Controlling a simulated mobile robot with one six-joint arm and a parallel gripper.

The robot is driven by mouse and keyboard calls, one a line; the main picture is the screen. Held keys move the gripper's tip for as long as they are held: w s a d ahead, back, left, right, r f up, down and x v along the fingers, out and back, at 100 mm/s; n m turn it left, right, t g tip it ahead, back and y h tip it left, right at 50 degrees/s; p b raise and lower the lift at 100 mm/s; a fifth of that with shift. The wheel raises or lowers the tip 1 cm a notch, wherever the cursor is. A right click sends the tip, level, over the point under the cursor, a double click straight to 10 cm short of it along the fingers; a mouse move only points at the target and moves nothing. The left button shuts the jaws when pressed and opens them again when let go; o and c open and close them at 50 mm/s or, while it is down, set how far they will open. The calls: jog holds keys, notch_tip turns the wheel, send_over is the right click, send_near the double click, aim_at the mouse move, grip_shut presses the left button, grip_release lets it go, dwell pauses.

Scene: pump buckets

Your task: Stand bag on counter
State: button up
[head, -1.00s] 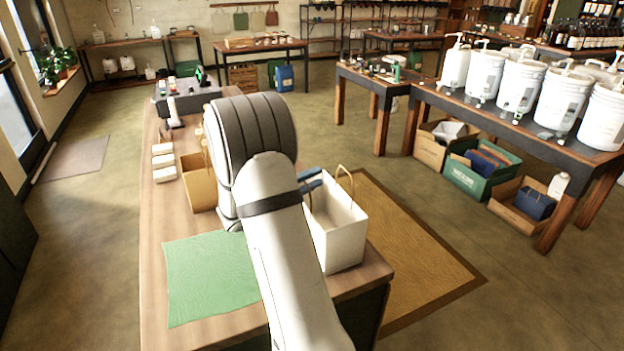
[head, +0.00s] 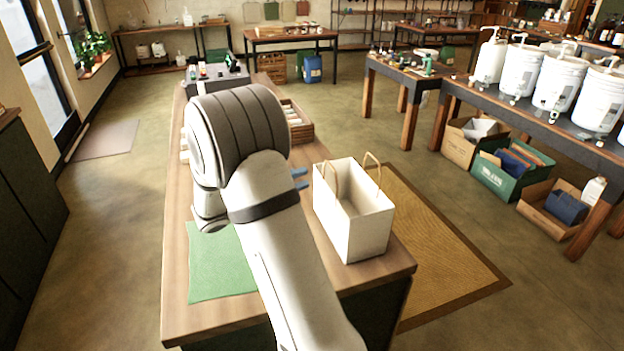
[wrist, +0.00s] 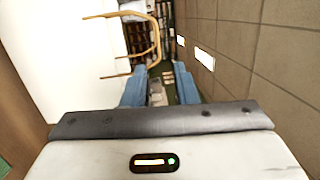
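A white paper bag (head: 352,222) with tan handles stands upright on the wooden counter (head: 392,262), near its right edge in the head view. My gripper is left of the bag, mostly hidden behind my arm; its blue fingertips (head: 300,178) show with a small gap to the bag. In the wrist view the bag (wrist: 62,60) fills the left side, with its handles reaching past the left finger. My gripper (wrist: 160,90) has its two blue fingers apart with nothing between them. A green cloth (head: 215,270) lies flat on the counter's near part.
A wooden crate (head: 303,130) with pale items stands farther along the counter, beyond my arm. A dark grey device (head: 218,76) is at the far end. Right, across open floor, a long table holds several white pump buckets (head: 553,80).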

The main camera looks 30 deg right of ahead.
jog(key=s+a+m+g+y, duration=0.2)
jog(key=s+a+m+y, duration=0.2)
jog(key=s+m+y, duration=0.8)
jog(key=s+a+m+t+y, duration=0.3)
jog(key=a+m, duration=0.4)
jog(key=m, duration=0.4)
jog(key=s+a+m+t+y, duration=0.3)
jog(key=s+a+m, duration=0.3)
jog(key=m, duration=0.5)
jog(key=shift+a+f+m+t+y, duration=0.2)
jog(key=shift+a+m+t+y, duration=0.25)
jog(key=shift+a, duration=0.4)
jog(key=shift+s, duration=0.15)
